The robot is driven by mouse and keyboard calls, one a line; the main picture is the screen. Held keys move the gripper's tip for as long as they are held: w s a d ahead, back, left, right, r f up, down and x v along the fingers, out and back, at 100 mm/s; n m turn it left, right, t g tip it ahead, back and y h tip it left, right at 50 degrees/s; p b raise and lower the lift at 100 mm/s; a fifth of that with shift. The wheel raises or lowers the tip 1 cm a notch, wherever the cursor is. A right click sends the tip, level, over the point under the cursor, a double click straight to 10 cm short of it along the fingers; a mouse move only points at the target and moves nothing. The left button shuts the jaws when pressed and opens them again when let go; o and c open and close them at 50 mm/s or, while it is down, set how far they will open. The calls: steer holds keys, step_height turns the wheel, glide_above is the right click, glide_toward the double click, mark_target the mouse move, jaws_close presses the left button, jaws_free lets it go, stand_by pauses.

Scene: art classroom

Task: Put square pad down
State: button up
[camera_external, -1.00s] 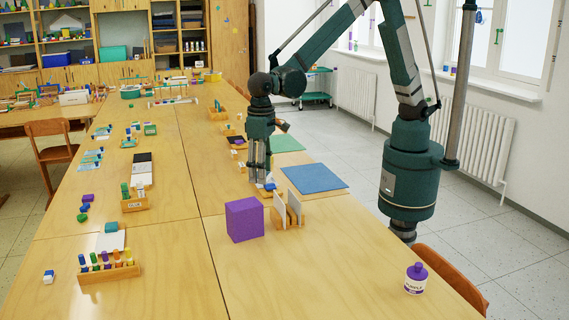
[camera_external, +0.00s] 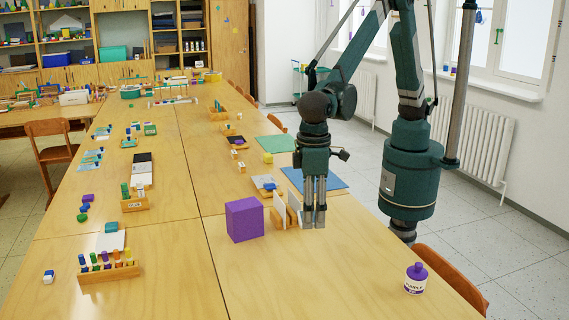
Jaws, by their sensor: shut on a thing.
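My gripper (camera_external: 314,220) points straight down over the near right part of the long table, just right of a wooden rack. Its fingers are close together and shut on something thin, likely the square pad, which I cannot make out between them. The rack (camera_external: 284,222) holds white upright panels (camera_external: 280,207) and its right end is partly hidden by my fingers. A blue square mat (camera_external: 335,182) lies flat behind my gripper and is partly covered by it. A green square mat (camera_external: 275,144) lies farther back.
A purple block (camera_external: 244,220) stands left of the rack. A grey pad with a small blue item (camera_external: 266,185) lies behind it. A purple paint bottle (camera_external: 415,279) stands near the front right edge. The table (camera_external: 310,280) in front is clear.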

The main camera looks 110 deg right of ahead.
steer(key=s+a+n, duration=0.1)
steer(key=s+a, duration=0.4)
steer(key=a, duration=0.4)
steer(key=s+a+n, duration=0.2)
steer(key=s+a, duration=0.4)
steer(key=a, duration=0.4)
steer(key=shift+w+d+f, duration=0.15)
steer(key=shift+f, duration=1.3)
steer(key=shift+w+d+f, duration=0.1)
steer(key=shift+w+f, duration=0.05)
steer(key=shift+f, duration=1.25)
steer(key=shift+f, duration=0.1)
glide_above(369, 297)
steer(key=shift+f+b, duration=0.45)
steer(key=shift+f, duration=2.6)
steer(key=shift+f+b, duration=0.35)
steer(key=shift+f, duration=1.5)
steer(key=shift+f, duration=0.15)
